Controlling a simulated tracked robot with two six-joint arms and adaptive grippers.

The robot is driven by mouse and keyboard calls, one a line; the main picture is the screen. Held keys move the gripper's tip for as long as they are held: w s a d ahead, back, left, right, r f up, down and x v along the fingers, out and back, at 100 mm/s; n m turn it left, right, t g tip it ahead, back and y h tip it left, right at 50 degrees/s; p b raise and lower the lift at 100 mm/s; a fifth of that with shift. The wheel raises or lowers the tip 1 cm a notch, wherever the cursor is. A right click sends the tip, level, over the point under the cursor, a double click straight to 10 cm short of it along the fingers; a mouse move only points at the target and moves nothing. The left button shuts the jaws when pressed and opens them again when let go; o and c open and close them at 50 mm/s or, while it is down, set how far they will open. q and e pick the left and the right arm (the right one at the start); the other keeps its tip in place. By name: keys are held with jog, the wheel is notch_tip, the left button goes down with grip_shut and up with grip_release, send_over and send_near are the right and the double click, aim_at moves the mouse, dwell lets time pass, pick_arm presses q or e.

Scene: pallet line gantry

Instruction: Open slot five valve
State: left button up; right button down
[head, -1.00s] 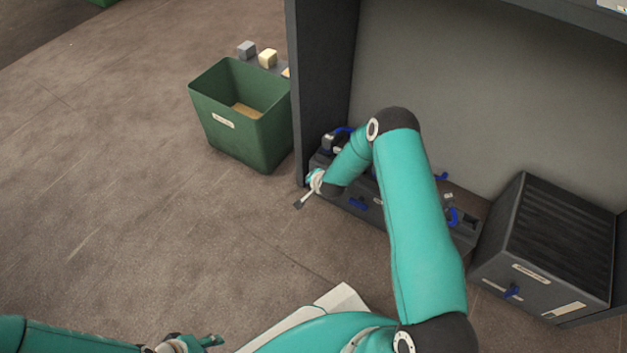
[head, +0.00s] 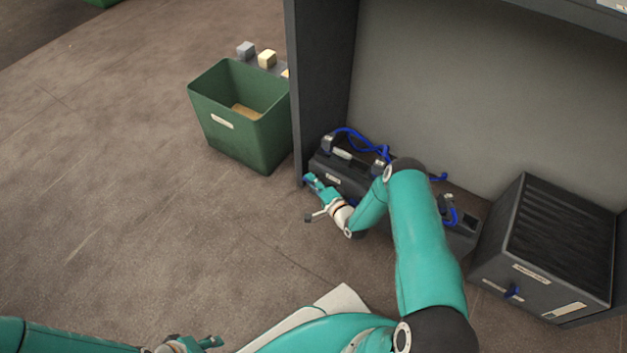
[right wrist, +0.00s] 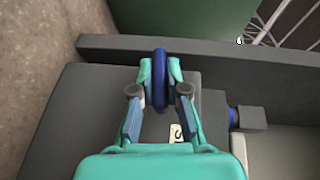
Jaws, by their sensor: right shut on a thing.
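In the head view, a long dark manifold block (head: 345,178) lies at the foot of the gantry, with blue hoses (head: 352,134) and metal fittings on top. My right gripper (head: 308,180) is at its left end. In the right wrist view, my right gripper (right wrist: 160,70) is shut on a blue valve handle (right wrist: 160,85), which stands upright between the fingertips. A small white label (right wrist: 176,132) on the dark housing shows partly between the fingers. My right arm hides the middle of the manifold. My left gripper (head: 205,343) is low at the bottom edge, partly cut off.
A green bin (head: 245,140) stands left of the gantry's dark post (head: 305,60), with small blocks (head: 267,58) behind it. The floor at left is clear.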

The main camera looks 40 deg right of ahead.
jog(key=shift+d+f+m+t, duration=0.2)
jog(key=shift+m+t, duration=0.1)
jog(key=shift+t, duration=0.4)
jog(key=c, duration=1.2)
grip_release()
jog(key=shift+a+r, duration=0.1)
jog(key=shift+r, duration=0.05)
